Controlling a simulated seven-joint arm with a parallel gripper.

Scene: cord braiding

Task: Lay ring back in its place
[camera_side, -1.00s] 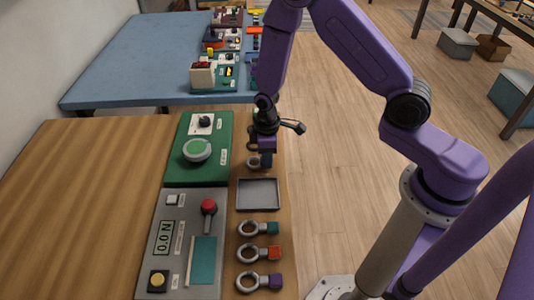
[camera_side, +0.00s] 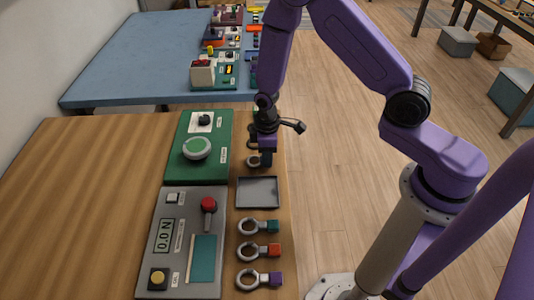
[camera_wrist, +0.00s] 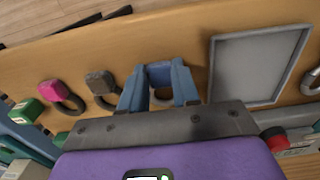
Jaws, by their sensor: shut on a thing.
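My gripper (camera_side: 266,158) is low over the strip of wooden table beyond the grey tray in the side view. In the wrist view its two blue fingers (camera_wrist: 160,85) are shut on the blue tab (camera_wrist: 160,72) of a ring. The grey loop of this ring (camera_side: 253,162) points left, towards the green panel, in the side view. In the wrist view the loop is partly hidden between the fingers. The ring lies flat or nearly so, at or just above the table; I cannot tell whether it touches.
The empty grey tray (camera_side: 257,193) is beside the held ring. Rings with teal (camera_side: 272,227), orange (camera_side: 273,250) and purple (camera_side: 275,279) tabs lie nearer the camera. In the wrist view, rings with grey (camera_wrist: 100,82) and pink (camera_wrist: 50,91) tabs lie left. Green panel (camera_side: 211,168) stands alongside.

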